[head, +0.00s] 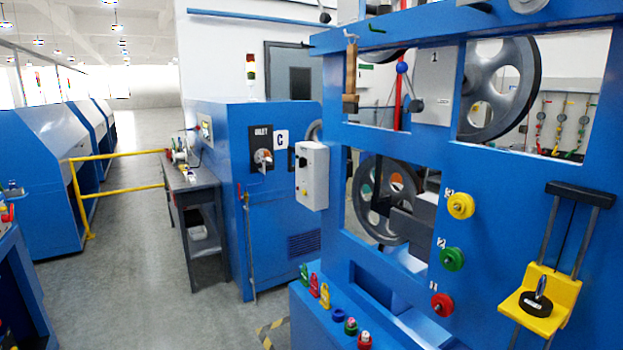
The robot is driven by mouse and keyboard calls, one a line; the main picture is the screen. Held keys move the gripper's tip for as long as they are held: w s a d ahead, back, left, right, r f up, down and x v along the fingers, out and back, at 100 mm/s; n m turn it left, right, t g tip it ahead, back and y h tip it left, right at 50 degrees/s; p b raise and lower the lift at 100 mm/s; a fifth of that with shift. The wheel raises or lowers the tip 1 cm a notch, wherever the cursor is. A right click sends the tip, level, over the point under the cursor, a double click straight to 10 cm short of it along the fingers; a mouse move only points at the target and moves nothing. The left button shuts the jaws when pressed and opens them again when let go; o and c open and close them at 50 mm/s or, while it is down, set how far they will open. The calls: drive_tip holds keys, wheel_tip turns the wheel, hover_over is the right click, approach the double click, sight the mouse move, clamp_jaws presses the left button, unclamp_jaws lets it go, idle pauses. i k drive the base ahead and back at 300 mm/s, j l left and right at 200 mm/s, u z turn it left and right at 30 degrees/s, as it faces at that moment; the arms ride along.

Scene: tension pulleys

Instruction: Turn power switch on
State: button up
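A blue cabinet (225,200) stands left of centre in the head view. It carries a black panel (261,140) with white lettering, and a light-coloured rotary knob (263,157) with some red on it sits on that panel. My gripper is not in view.
The blue frame (510,190) with grey pulley wheels fills the right side. Yellow (461,206), green (452,259) and red (442,304) knobs sit on it. A grey bench (193,185) and yellow rail (115,190) stand left. Open floor (130,285) lies front left.

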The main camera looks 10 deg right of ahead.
sight(302, 162)
drive_tip(key=i+j, duration=0.75)
drive_tip(key=i, duration=0.3)
drive_tip(key=i+j, duration=0.4)
drive_tip(key=i+j+u, duration=0.1)
drive_tip(key=i+j, duration=0.25)
drive_tip(key=i, duration=0.25)
